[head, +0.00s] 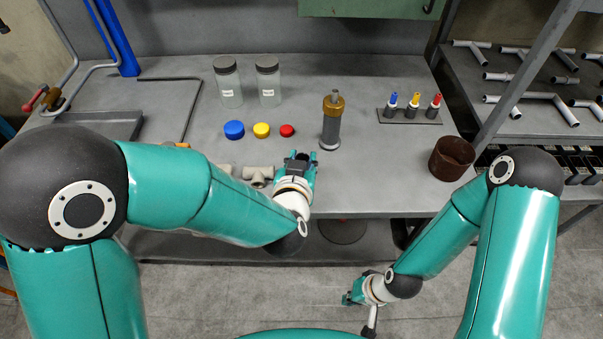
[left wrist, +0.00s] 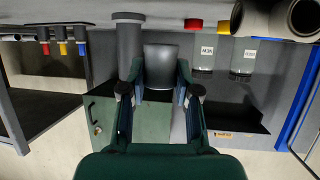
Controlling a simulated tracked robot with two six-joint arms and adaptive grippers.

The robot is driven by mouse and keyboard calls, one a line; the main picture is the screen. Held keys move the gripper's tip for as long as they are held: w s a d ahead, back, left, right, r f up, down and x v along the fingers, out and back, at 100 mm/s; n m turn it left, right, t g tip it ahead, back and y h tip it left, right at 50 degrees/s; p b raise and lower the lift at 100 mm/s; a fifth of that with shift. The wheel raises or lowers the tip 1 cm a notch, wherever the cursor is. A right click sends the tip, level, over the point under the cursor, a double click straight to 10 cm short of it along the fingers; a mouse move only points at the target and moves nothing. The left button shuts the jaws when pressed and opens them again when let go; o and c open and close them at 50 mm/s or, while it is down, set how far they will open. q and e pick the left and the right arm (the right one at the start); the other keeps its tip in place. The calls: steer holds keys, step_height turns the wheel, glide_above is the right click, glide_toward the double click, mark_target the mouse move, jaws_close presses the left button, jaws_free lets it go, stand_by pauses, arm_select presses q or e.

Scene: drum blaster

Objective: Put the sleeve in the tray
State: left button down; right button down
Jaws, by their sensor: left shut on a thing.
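My left gripper (head: 301,158) is over the front middle of the bench, shut on a short dark grey cylinder that looks like the sleeve. The sleeve (left wrist: 160,66) shows between the two fingers (left wrist: 160,95) in the left wrist view, where the scene appears upside down. In the head view the sleeve is mostly hidden by the gripper. A shallow grey tray (head: 118,122) lies at the bench's left, partly covered by my left arm. My right gripper (head: 350,294) hangs low in front of the bench, too small to read.
A grey cylinder with a brass top (head: 332,122) stands just beyond the left gripper. A pipe tee (head: 258,174) lies left of it. Blue (head: 234,130), yellow (head: 261,130) and red (head: 287,131) caps, two jars (head: 228,85) and a bent rod (head: 190,110) lie behind. A brown cup (head: 452,158) stands right.

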arm_select(q)
step_height(320, 180, down, 4)
steer(key=shift+f+b, duration=0.1)
steer(key=shift+b, duration=0.25)
steer(key=shift+f, duration=0.1)
steer(key=c, duration=0.8)
jaws_free()
steer(key=shift+c, duration=0.2)
